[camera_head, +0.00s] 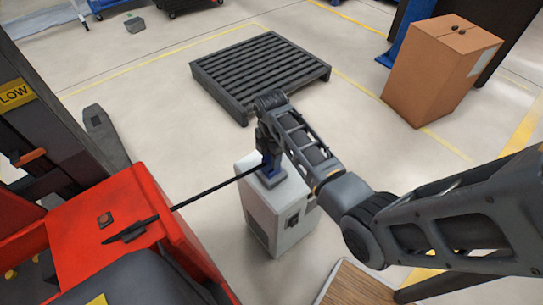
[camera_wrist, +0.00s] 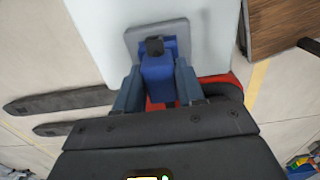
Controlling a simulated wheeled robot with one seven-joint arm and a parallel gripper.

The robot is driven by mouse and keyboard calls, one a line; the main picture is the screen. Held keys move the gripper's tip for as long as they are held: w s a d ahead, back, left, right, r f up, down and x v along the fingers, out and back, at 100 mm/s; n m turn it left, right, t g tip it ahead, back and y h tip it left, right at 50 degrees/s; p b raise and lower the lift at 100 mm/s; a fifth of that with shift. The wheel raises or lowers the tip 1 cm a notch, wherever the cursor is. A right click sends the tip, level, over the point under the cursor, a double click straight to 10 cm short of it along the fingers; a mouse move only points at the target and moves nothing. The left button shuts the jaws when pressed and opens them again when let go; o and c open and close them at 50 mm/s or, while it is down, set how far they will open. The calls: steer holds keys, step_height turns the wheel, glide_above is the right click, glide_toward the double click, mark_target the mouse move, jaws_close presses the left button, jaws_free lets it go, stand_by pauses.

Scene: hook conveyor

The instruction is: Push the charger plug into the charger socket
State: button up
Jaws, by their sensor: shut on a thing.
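My gripper (camera_head: 268,158) points down over the top of a white cabinet (camera_head: 262,222). It is shut on the blue charger plug (camera_head: 270,170), which also shows between the two fingers in the wrist view (camera_wrist: 157,72). The plug has a black end (camera_wrist: 155,45) that overlaps a grey plate (camera_wrist: 140,33) on the cabinet top. I cannot tell whether the plug touches the plate or sits in it. A dark fitting (camera_head: 292,219) is on the cabinet's side. I cannot tell for certain which part is the charger socket.
A thin black cable or rod (camera_head: 215,186) runs from the red truck (camera_head: 105,250) at left toward the plug. A dark pallet (camera_head: 260,70) lies behind the cabinet. A cardboard box (camera_head: 435,75) stands at the back right. A wooden surface (camera_head: 352,288) is at the bottom.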

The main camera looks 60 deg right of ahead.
steer(key=shift+f, duration=0.5)
steer(key=o, duration=1.1)
steer(key=shift+c, duration=0.2)
step_height(320, 180, up, 8)
steer(key=shift+f, duration=0.1)
